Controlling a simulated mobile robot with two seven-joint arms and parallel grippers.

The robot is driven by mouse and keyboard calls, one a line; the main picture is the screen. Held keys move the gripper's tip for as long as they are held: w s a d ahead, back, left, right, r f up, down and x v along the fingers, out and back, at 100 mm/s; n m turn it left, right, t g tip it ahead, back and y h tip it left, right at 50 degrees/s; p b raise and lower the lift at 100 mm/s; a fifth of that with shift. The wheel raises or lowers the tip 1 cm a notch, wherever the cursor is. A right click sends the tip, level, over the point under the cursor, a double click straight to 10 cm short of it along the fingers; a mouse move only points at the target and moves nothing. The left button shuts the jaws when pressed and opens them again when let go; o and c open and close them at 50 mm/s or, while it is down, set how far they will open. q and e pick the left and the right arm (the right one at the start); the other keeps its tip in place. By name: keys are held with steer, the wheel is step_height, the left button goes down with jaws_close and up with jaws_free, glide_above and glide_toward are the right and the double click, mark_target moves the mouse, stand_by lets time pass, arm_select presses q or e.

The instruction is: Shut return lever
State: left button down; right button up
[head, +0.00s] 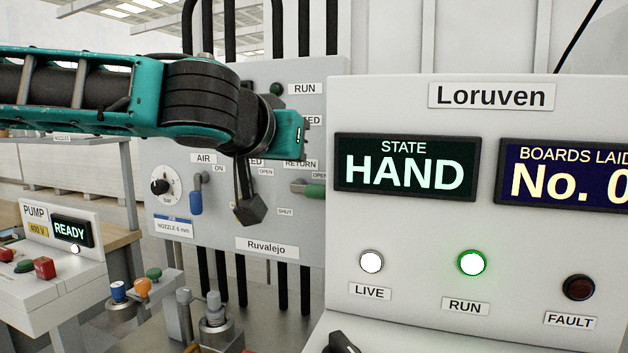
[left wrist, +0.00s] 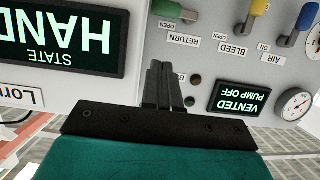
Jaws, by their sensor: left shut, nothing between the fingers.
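The return lever shows in the head view as a green handle (head: 314,191) lying sideways to the right, under the RETURN label and close to its OPEN label. A SHUT label sits lower left of it. In the upside-down left wrist view, the green handle (left wrist: 168,9) is at the top edge, partly cut off. My left gripper (head: 250,209) is shut and empty, in front of the grey Ruvalejo panel (head: 300,235), left of the return lever and apart from it in the picture. Its closed fingers (left wrist: 160,70) point toward the panel. My right gripper is not in view.
A blue air lever (head: 196,203) hangs down left of my gripper. The yellow bleed lever (left wrist: 261,8) is mostly hidden behind my gripper in the head view. The Loruven cabinet (head: 410,320) stands close on the right. Its STATE display reads HAND.

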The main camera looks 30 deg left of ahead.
mark_target(311, 190)
arm_select(q)
steer(key=f+x, duration=0.1)
steer(key=x, duration=0.6)
steer(key=s+f+x, duration=0.1)
steer(key=x, duration=0.3)
steer(key=shift+w+f, duration=0.3)
steer(key=shift+f, duration=0.15)
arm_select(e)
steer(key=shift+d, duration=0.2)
